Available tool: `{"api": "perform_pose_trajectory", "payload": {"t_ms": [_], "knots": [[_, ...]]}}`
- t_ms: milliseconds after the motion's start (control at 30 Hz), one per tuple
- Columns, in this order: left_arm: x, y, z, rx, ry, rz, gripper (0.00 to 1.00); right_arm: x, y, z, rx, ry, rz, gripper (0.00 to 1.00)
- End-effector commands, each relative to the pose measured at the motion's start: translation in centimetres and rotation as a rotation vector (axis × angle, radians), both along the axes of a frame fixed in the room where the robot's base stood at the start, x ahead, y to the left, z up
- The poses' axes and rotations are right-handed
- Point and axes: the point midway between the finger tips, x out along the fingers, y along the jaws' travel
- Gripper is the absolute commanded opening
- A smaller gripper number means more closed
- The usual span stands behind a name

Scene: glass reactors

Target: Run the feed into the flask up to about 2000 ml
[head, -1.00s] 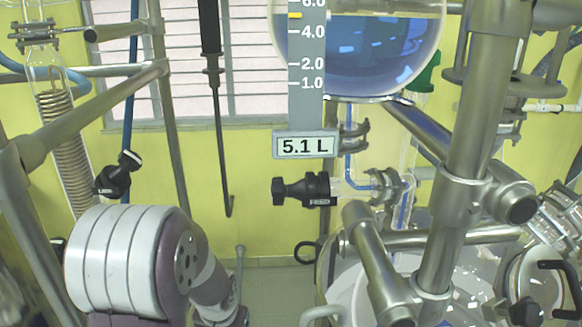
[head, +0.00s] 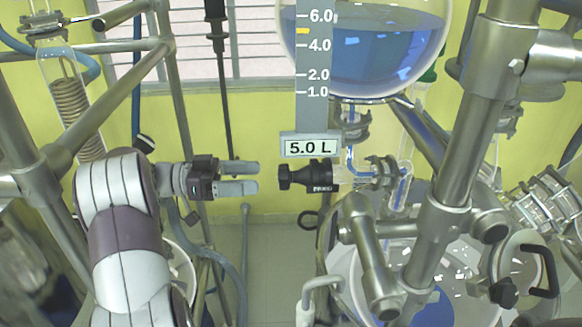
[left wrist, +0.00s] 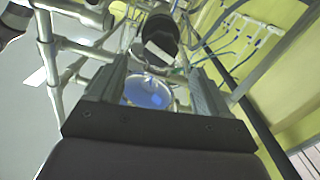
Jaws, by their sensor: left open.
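A round glass feed vessel (head: 375,65) holds blue liquid at the top. Its scale (head: 311,110) has a yellow mark between 4.0 and 6.0, and the display (head: 310,148) reads 5.0 L. Below it, a black valve knob (head: 292,177) sticks out left from the glass outlet; blue shows in the outlet tube (head: 402,190). A large glass flask (head: 345,262) stands lower right with blue liquid (head: 432,305) in it, partly hidden by pipes. My left gripper (head: 257,178) is open and empty, left of the knob, fingers pointing at it. A black knob (left wrist: 160,35) shows beyond the fingers (left wrist: 157,78).
Thick metal frame pipes (head: 455,170) cross in front of the flask on the right. Another frame (head: 90,120) and a glass coil condenser (head: 70,95) stand left. A black rod (head: 225,90) hangs behind my gripper. The gap between fingers and knob looks clear.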

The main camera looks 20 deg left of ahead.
Motion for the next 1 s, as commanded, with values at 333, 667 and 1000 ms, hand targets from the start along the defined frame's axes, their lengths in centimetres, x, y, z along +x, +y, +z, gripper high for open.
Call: {"api": "perform_pose_trajectory", "payload": {"t_ms": [333, 667, 1000], "knots": [[3.4, -7.2, 0.7, 0.002, -0.001, -0.001, 0.78, 0.0, 0.0, 5.2, 0.000, 0.000, 0.000, 0.78], [4.0, -8.3, 0.1, 0.003, -0.003, 0.003, 0.78, 0.0, 0.0, 5.5, 0.000, 0.000, 0.000, 0.78], [4.0, -8.2, 0.1, 0.003, -0.004, 0.003, 0.24, 0.0, 0.0, 5.5, 0.000, 0.000, 0.000, 0.78]]}}
